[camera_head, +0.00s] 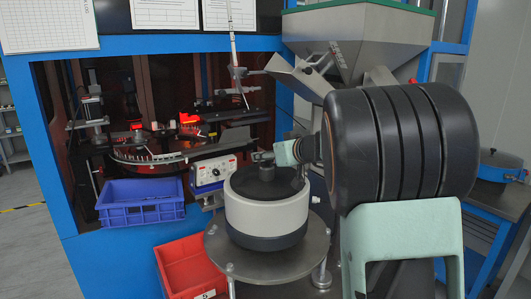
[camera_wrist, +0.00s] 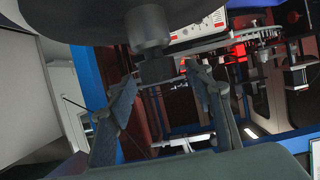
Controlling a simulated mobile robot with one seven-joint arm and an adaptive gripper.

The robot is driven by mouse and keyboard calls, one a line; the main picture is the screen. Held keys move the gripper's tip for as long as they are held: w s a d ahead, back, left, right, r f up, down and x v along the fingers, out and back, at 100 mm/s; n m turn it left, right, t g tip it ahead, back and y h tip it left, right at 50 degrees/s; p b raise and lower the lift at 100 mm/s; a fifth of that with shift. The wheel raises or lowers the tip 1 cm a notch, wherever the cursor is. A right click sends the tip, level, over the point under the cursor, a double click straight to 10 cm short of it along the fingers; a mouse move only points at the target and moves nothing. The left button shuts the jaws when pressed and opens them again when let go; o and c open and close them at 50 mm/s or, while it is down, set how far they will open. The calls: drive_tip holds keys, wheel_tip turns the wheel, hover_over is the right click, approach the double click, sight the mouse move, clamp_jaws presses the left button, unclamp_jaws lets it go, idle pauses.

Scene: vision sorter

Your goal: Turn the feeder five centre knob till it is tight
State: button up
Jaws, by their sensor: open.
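The feeder (camera_head: 266,214) is a white round bowl with a black top, standing on a round metal plate. Its dark centre knob (camera_head: 266,173) rises from the middle of the top. My gripper (camera_head: 262,157) reaches in from the right, level with or just above the knob. In the wrist view, the picture is inverted and the knob (camera_wrist: 150,30) hangs down from the dark top. My open gripper (camera_wrist: 161,74) has one finger on each side of the knob's narrower end, with gaps showing. I cannot tell whether either finger touches it.
A control box (camera_head: 213,173) stands behind the feeder. A blue bin (camera_head: 141,215) is at left, and a red bin (camera_head: 185,262) marked 5 is at front left. A metal hopper (camera_head: 350,40) stands behind my arm. Blue frame posts (camera_head: 48,160) edge the machine.

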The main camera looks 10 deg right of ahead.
drive_tip(key=shift+w+a+f, duration=0.25)
drive_tip(key=shift+w+f, duration=0.05)
drive_tip(key=shift+w, duration=0.3)
drive_tip(key=c, duration=1.2)
drive_tip(key=shift+o, duration=0.2)
drive_tip(key=shift+f+b, duration=0.15)
drive_tip(key=shift+b, duration=0.25)
